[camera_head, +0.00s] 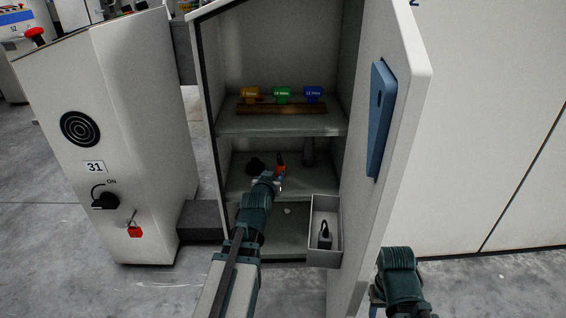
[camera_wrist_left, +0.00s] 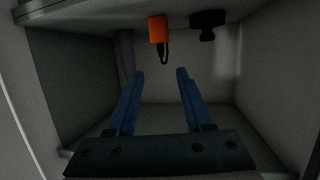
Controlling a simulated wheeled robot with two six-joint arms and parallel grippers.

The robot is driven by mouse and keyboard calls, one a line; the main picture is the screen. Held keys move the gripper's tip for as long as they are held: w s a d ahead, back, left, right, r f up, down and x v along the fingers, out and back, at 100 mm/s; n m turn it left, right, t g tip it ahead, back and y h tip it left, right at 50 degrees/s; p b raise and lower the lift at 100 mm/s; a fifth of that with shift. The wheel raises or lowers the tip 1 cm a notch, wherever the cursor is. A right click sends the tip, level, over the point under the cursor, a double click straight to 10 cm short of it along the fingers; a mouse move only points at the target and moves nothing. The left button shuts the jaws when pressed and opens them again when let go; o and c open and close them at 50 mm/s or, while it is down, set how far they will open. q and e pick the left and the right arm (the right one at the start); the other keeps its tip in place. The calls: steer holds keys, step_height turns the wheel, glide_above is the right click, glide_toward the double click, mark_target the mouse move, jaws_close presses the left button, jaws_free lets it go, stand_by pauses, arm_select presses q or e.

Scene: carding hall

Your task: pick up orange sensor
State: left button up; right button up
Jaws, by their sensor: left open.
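The orange sensor (camera_head: 281,159) is on the middle shelf of the open cabinet, beside a black knob-shaped object (camera_head: 256,165). In the left wrist view the orange sensor (camera_wrist_left: 158,29) shows near the top with a thin dark loop, and the black object (camera_wrist_left: 207,22) is to its right. My left gripper (camera_head: 277,184) reaches into the cabinet just in front of the sensor. Its two blue fingers (camera_wrist_left: 160,75) are apart with nothing between them; the sensor appears beyond the fingertips. My right arm (camera_head: 400,278) is at the lower right, its fingers not clearly visible.
The upper shelf (camera_head: 235,128) holds a wooden strip (camera_head: 282,108) with yellow, green and blue tags. A small grey bin (camera_head: 325,211) with a padlock-like item is right of my left arm. The open door (camera_head: 385,160) bounds the right; machine 31 (camera_head: 110,130) stands left.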

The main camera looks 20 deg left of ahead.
mark_target(280, 161)
arm_select(q)
steer(key=b+x, duration=0.2)
steer(key=x, duration=0.6)
steer(key=shift+w, duration=0.15)
steer(key=shift+b+x, duration=0.85)
steer(key=shift+x, duration=2.2)
steer(key=shift+r, duration=0.15)
jaws_close()
